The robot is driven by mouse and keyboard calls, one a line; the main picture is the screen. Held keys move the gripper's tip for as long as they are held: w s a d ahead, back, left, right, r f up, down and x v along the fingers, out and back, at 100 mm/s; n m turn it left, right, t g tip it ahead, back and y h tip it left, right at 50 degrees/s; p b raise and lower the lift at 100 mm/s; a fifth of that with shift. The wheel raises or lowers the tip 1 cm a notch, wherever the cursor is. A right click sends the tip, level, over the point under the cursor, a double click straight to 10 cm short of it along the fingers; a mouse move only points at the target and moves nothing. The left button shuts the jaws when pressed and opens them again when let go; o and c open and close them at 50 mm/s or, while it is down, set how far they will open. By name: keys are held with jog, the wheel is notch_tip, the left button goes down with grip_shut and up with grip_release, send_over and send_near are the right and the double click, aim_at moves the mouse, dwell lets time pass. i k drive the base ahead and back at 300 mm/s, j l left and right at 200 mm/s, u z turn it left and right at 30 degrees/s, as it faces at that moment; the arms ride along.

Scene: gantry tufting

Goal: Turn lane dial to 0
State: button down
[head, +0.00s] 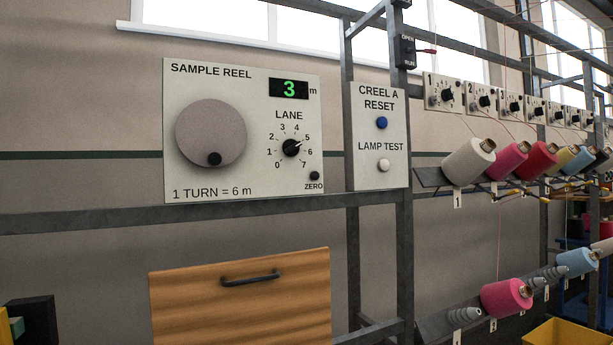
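The lane dial (291,148) is a small black knob on the white sample reel panel (240,185). Numbers 0 to 7 ring it, with 0 at lower left and 7 at lower right. Its white pointer mark points to the upper right, at about 5. A green display (289,89) above it reads 3 m. A grey reel disc (210,130) with a black crank knob (215,159) is left of the dial. A small black zero button (314,175) is below right of it. My gripper does not show in this view.
A panel (379,165) with a blue button (382,122) and a white button (383,165) stands to the right. Grey frame bars (100,219) run below the panels. A wooden drawer front (240,308) is underneath. Yarn cones (466,162) and small numbered dial plates (444,93) line the right.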

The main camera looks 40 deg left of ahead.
aim_at(290, 148)
jog(key=u, duration=1.25)
